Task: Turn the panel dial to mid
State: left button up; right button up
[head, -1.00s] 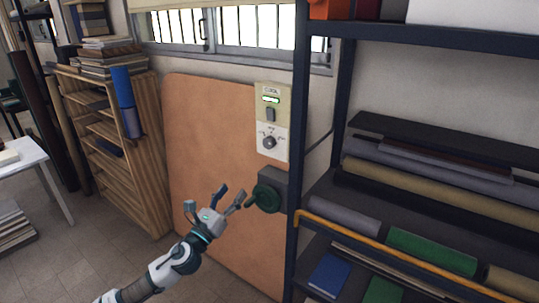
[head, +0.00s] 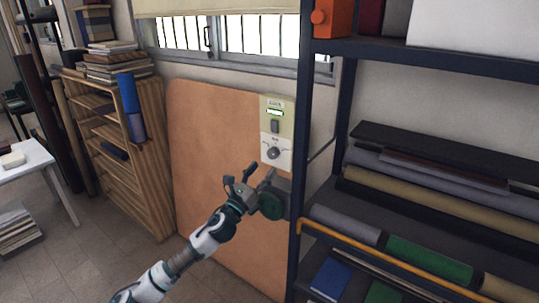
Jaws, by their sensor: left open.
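The panel (head: 285,113) is a pale upright plate on the wall, with a green lit display (head: 275,113) and a dark switch (head: 275,127) on its upper part. The dial (head: 273,153) is a grey round knob on the white lower part. Its pointer setting is too small to read. My left gripper (head: 248,172) is open and empty, below and left of the dial and apart from it. My right gripper is not in view.
A dark metal shelf rack (head: 301,150) with fabric rolls stands close on the right. A tan board (head: 205,140) leans behind my arm. A wooden bookshelf (head: 155,165) stands left.

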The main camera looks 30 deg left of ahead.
aim_at(271, 157)
pick_arm(q)
jog(key=x, duration=0.3)
jog(key=p+x, duration=0.1)
jog(key=x, duration=0.1)
jog(key=shift+w+a, duration=0.2)
jog(key=shift+a, duration=0.15)
jog(key=shift+d, duration=0.1)
jog(key=c, duration=1.1)
